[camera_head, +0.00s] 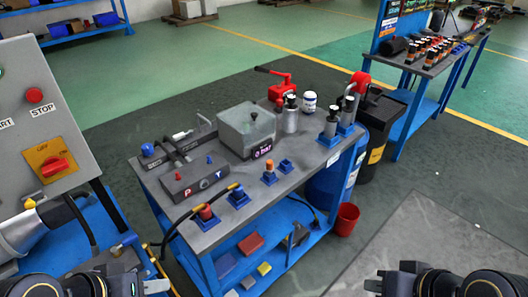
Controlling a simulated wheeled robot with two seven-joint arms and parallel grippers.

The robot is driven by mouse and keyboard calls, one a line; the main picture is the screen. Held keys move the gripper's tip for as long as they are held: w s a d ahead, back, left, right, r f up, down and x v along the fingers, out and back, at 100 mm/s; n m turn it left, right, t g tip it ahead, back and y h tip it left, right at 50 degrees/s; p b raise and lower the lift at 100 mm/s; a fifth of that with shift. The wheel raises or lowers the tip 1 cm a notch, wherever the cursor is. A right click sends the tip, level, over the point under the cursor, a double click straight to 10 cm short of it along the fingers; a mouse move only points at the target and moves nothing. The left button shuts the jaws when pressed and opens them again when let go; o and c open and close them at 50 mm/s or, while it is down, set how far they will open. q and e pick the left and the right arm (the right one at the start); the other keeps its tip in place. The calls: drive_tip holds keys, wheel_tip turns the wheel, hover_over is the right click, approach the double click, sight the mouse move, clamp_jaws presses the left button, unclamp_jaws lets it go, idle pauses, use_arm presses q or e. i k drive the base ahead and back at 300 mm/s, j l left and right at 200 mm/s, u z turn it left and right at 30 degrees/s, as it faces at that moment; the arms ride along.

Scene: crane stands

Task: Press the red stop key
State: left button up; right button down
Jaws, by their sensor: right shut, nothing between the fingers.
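The red stop key (34,95) is a round red button on the sloped face of a grey control panel (62,128) at the left edge. The word STOP is printed under it. My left gripper (155,286) is at the bottom left, below and to the right of the panel, well apart from the key. Its jaw opening cannot be made out. My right gripper (373,285) is at the bottom right, shut and empty, far from the panel. Nothing covers the key.
A red rotary switch (53,167) on a yellow plate sits below the key. A blue workbench (222,228) with a grey top, carrying hydraulic parts, stands in the middle. A red bucket (346,219) is beside it. Floor is clear at the lower right.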

sight(34, 95)
drive_tip(key=u, duration=2)
